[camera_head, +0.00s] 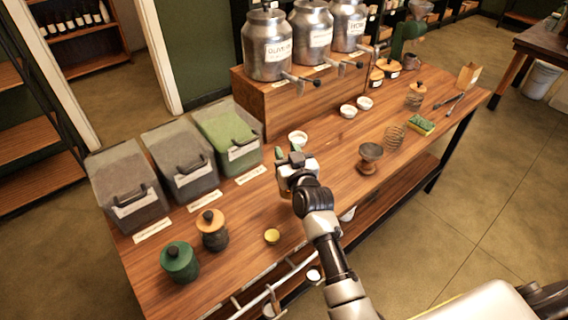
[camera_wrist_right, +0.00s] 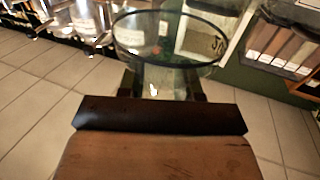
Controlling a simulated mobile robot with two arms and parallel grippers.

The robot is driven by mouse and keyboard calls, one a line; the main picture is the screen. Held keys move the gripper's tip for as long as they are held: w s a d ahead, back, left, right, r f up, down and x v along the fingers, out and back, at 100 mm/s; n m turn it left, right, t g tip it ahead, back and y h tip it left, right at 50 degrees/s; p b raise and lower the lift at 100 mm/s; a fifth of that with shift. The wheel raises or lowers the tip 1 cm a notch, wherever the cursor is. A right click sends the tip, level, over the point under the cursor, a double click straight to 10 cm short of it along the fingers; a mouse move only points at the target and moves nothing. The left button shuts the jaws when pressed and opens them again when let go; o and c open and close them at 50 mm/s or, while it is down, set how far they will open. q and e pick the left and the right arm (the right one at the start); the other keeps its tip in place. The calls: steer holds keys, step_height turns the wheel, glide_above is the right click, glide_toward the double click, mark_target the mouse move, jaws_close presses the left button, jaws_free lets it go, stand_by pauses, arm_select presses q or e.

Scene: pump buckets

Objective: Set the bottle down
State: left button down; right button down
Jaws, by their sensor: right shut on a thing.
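My right gripper (camera_head: 293,160) is over the middle of the wooden table, shut on a clear glass bottle. The right wrist view shows the bottle (camera_wrist_right: 165,78) between the dark fingers, with its round rim (camera_wrist_right: 168,14) facing the camera. In the head view the gripper hides most of it, and only a small greenish part (camera_head: 279,153) shows. I cannot tell whether its base touches the table. My left gripper is not in view.
The wooden table (camera_head: 330,180) has lidded bins (camera_head: 187,165) on the left and metal dispensers (camera_head: 267,45) behind. Bare wood lies between.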

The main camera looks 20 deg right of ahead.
steer(key=shift+s+a+f, duration=0.2)
steer(key=shift+a+f, duration=0.25)
steer(key=shift+a, duration=0.3)
steer(key=shift+f, duration=2.15)
steer(key=c, duration=0.8)
jaws_free()
steer(key=shift+o, duration=0.2)
steer(key=s, duration=1.2)
steer(key=shift+b, duration=0.4)
steer(key=shift+d, duration=0.1)
